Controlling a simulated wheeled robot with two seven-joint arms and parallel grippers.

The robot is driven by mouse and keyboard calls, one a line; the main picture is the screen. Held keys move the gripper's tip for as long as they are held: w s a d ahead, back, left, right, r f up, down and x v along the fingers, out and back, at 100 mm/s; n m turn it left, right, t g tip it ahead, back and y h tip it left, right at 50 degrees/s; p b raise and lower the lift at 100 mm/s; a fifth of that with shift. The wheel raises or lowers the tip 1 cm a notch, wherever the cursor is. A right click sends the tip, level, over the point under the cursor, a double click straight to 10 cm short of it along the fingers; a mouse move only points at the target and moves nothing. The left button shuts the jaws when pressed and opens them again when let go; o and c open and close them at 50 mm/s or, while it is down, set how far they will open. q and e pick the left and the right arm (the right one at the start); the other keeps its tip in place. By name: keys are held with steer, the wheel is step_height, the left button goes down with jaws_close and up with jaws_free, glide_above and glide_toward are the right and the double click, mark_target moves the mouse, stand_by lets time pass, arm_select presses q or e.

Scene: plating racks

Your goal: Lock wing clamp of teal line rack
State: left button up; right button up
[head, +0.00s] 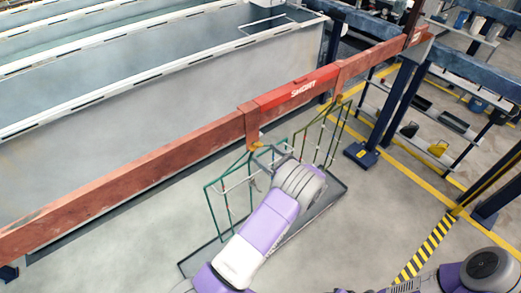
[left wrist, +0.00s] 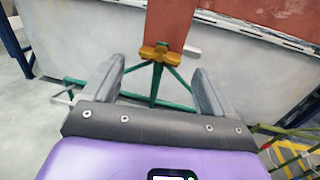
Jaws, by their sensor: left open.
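The teal line rack (head: 226,206) hangs from the red beam (head: 180,162) in the head view, partly hidden behind my left arm. Its yellow wing clamp (left wrist: 162,54) sits at the foot of a red hanger plate (left wrist: 168,22), with its wings spread sideways. A teal post (left wrist: 156,84) runs down below the clamp. My left gripper (head: 266,154) is at the top of the rack. In the left wrist view, its jaws (left wrist: 155,80) are open, one finger on each side of the post, with the clamp just beyond the fingertips. No contact is visible. My right gripper is out of view.
A second green rack (head: 322,140) hangs to the right on the same beam. A dark tray (head: 322,203) lies on the floor below. Grey tanks (head: 150,95) stand behind the beam. A blue post (head: 392,105) stands right.

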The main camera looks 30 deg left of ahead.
arm_select(q)
steer(key=x, duration=0.3)
steer(key=shift+a, duration=0.4)
steer(key=c, duration=1.1)
steer(key=shift+o, duration=0.2)
